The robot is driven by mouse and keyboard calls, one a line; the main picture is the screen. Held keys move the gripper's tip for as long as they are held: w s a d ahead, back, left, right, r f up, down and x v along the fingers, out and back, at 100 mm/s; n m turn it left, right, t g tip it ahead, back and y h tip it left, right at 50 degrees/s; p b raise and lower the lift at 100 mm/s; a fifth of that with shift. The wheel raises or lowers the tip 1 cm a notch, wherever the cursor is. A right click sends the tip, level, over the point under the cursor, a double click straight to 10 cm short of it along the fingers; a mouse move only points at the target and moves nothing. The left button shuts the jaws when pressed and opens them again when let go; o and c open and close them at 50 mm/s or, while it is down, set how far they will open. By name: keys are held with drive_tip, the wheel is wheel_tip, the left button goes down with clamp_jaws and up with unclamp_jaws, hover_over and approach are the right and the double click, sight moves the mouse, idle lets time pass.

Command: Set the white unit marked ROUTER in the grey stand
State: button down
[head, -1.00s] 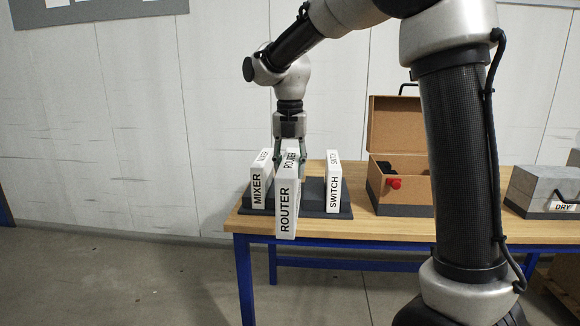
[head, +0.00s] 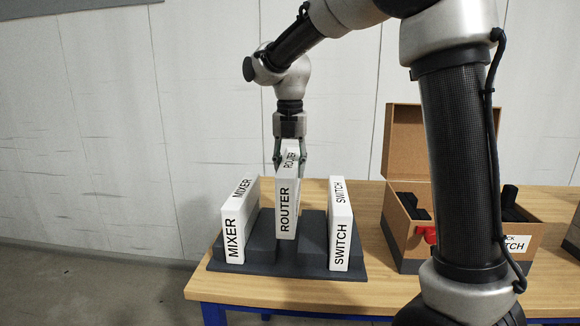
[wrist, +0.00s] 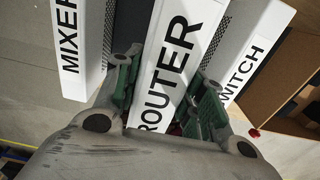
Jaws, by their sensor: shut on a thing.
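The white ROUTER unit (head: 287,208) is upright in my gripper (head: 290,162), which is shut on its upper part. It also shows between the green-padded fingers in the wrist view (wrist: 172,70). The grey stand (head: 262,268) is on the wooden table. The ROUTER is over the stand's middle, between the white MIXER unit (head: 235,232) at the left and the white SWITCH unit (head: 340,235) at the right. Its lower edge looks higher than theirs. I cannot tell whether it touches the stand.
An open brown case (head: 400,243) with dark padding and a red catch stands right of the stand. My own arm hides part of it. Bare table (head: 290,292) lies in front of the stand. A pale wall is behind.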

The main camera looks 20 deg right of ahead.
idle(0.4)
drive_tip(key=shift+f, duration=4.2)
drive_tip(key=c, duration=0.8)
unclamp_jaws()
wheel_tip(320, 180, up, 12)
drive_tip(key=shift+f, duration=0.1)
